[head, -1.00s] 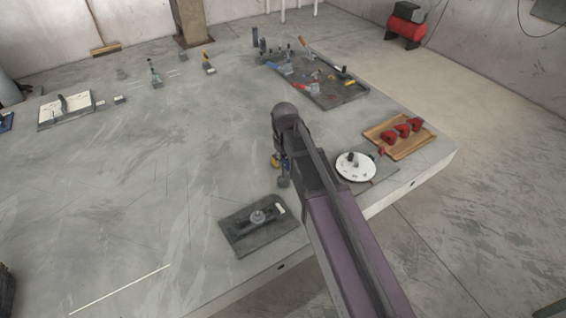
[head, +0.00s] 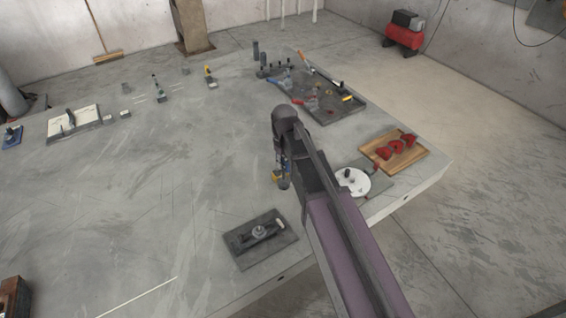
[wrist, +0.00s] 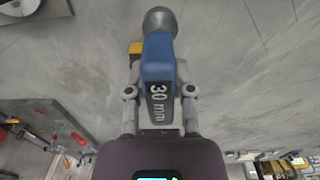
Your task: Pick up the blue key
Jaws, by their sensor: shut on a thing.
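The blue key (wrist: 158,60) fills the middle of the wrist view. It has a blue body, a dark label reading "30 mm" and a round grey end at the top. My gripper (wrist: 160,95) is shut on it, with one finger on each side of the label. In the head view my gripper (head: 285,165) hangs over the table, mostly hidden by my arm, and a little of the blue shows below it. A yellow piece (wrist: 135,47) shows beside the key; I cannot tell whether it belongs to the key.
A dark plate with a knob (head: 260,240) lies at the table's front edge. A round white disc (head: 352,182), a wooden tray (head: 380,165) with red parts and a dark tool tray (head: 345,113) are to the right. The middle and left of the grey table (head: 150,200) are largely clear.

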